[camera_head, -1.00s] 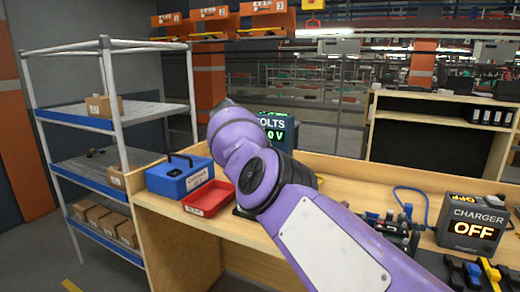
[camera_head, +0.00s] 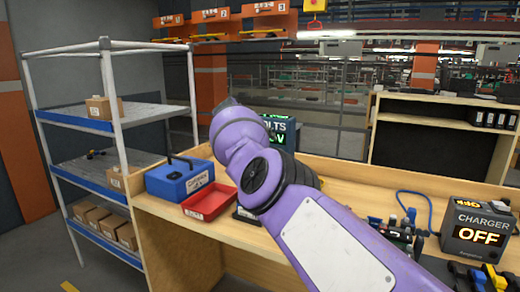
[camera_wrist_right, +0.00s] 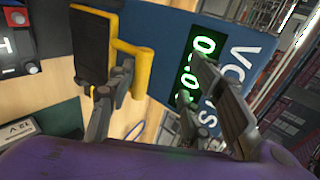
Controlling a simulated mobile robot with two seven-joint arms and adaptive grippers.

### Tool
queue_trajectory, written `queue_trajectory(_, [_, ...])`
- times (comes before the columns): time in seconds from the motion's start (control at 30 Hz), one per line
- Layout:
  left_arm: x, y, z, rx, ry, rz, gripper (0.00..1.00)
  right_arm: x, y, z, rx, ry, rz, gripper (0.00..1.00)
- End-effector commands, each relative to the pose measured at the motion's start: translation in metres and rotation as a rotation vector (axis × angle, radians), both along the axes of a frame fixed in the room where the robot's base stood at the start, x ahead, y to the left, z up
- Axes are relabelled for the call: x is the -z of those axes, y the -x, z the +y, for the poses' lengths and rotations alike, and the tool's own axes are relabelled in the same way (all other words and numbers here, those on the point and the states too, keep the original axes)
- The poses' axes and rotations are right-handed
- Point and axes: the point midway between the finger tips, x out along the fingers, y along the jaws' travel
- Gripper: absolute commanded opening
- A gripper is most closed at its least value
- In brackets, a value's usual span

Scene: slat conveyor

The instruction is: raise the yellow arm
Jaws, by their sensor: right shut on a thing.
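The yellow arm (camera_wrist_right: 136,68) shows in the right wrist view as a bent yellow bar against the blue voltmeter panel (camera_wrist_right: 242,50). My right gripper (camera_wrist_right: 155,72) is shut on it, with the bar lying close by the left finger. The exact contact is hard to see. In the head view my purple right arm crosses the bench and hides the gripper and most of the yellow arm. The blue voltmeter (camera_head: 281,130) with green digits stands partly behind my arm. My left gripper is not in view.
On the wooden bench (camera_head: 240,236), a blue box (camera_head: 172,183) and a red tray (camera_head: 208,203) stand left of my arm. A charger (camera_head: 476,232) reading OFF stands at the right, with clamps and a blue cable nearby. A shelf rack (camera_head: 106,120) stands at the left.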

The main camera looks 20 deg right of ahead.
Motion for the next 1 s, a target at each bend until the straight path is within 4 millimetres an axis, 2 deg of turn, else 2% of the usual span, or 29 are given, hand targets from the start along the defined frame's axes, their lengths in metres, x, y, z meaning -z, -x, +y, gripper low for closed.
queue_trajectory(0.03, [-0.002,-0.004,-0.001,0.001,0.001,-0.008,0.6,-0.009,0.0,-0.007,0.006,0.009,-0.014,0.33])
queue_trajectory(0.2, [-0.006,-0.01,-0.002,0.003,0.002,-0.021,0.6,-0.007,0.0,-0.007,0.007,0.008,-0.012,0.33])
queue_trajectory(0.57, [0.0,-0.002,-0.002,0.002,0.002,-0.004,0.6,-0.008,0.001,-0.004,0.008,0.008,-0.01,0.33])
queue_trajectory(0.83, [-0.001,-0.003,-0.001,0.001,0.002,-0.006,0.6,-0.02,0.013,0.012,0.005,0.006,-0.01,0.33])
queue_trajectory(1.0, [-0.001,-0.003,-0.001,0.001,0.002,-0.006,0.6,-0.035,0.027,0.033,0.002,0.002,-0.01,0.33])
